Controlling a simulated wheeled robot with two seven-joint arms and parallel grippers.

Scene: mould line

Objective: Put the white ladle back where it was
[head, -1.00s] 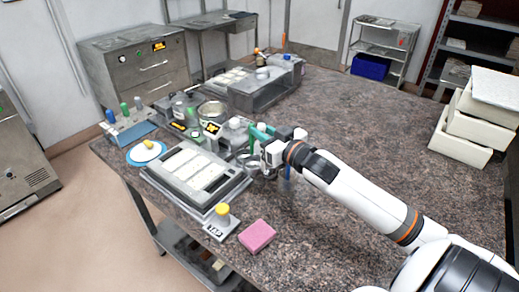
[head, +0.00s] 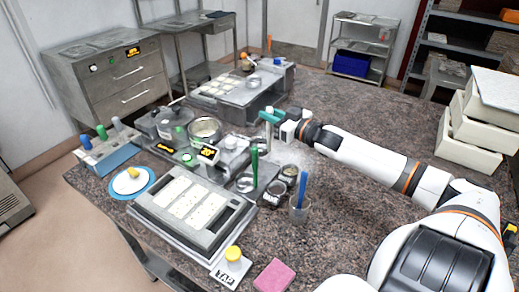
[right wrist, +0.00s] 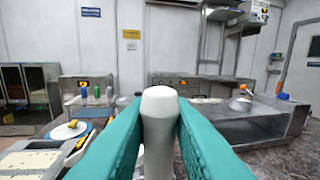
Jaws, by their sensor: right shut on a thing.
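My right gripper (head: 271,117) is at the back middle of the worktop, raised above it, with its teal fingers shut on a white handle. In the right wrist view the white handle (right wrist: 158,130), which I take to be the white ladle's, stands upright between the two teal fingers (right wrist: 160,125). The ladle's lower end is hidden. A green-handled tool (head: 254,166) stands beside the small metal jars (head: 277,190). A blue-handled tool (head: 302,188) stands in a clear cup (head: 299,212). My left gripper is not in view.
A metal pot (head: 205,130) and a small display (head: 209,153) stand left of the gripper. A mould tray (head: 192,200) lies in front, with a yellow-knobbed block (head: 233,255) and pink sponge (head: 274,275) nearer. White boxes (head: 470,140) are stacked at right. The worktop's right side is mostly clear.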

